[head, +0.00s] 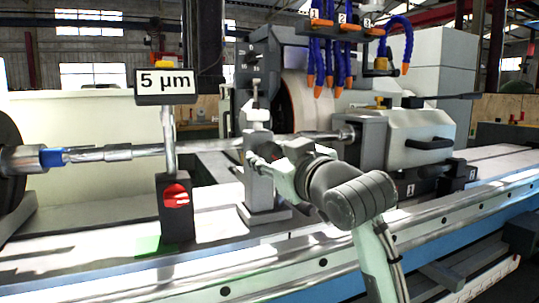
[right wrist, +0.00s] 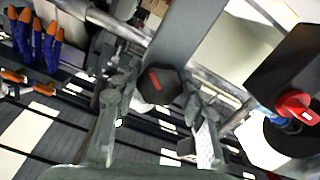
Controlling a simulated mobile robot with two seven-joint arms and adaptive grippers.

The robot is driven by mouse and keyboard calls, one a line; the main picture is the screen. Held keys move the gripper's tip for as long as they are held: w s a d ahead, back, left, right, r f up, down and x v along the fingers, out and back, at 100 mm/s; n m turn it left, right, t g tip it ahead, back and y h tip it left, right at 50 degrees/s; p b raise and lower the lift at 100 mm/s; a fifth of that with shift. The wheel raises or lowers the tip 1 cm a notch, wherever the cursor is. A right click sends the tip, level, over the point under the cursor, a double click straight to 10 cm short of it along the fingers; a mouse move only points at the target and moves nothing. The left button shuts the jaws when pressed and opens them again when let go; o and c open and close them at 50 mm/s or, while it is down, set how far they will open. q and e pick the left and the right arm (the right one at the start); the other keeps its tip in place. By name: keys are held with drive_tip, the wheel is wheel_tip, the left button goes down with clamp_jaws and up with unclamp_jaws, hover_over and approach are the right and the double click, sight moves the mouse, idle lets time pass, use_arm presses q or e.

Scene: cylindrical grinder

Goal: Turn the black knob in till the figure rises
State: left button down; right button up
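The black knob (right wrist: 160,86) with a red mark on its face shows in the right wrist view, on the end of a grey steady-rest arm. My right gripper (right wrist: 158,120) is open, with one finger on each side of the knob and visible gaps between. In the head view my right gripper (head: 262,162) is at the grey steady-rest post (head: 258,190); the knob is hidden or too small to make out there. The display (head: 165,84) reads 5 µm and stands on a post left of the gripper. My left gripper is not in view.
A long shaft (head: 120,152) runs across the machine, close behind my right gripper. A black block with a red part (head: 176,195) stands left of it. Blue coolant hoses (head: 330,60) hang above. The grey tailstock (head: 405,140) is on the right.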

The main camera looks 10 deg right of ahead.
drive_tip(key=c, duration=0.6)
drive_tip(key=shift+m, duration=1.8)
drive_tip(key=shift+r+m, duration=0.1)
drive_tip(key=shift+m, duration=1.4)
drive_tip(key=o, duration=1.2)
wheel_tip(320, 180, up, 10)
drive_tip(key=shift+f, duration=0.1)
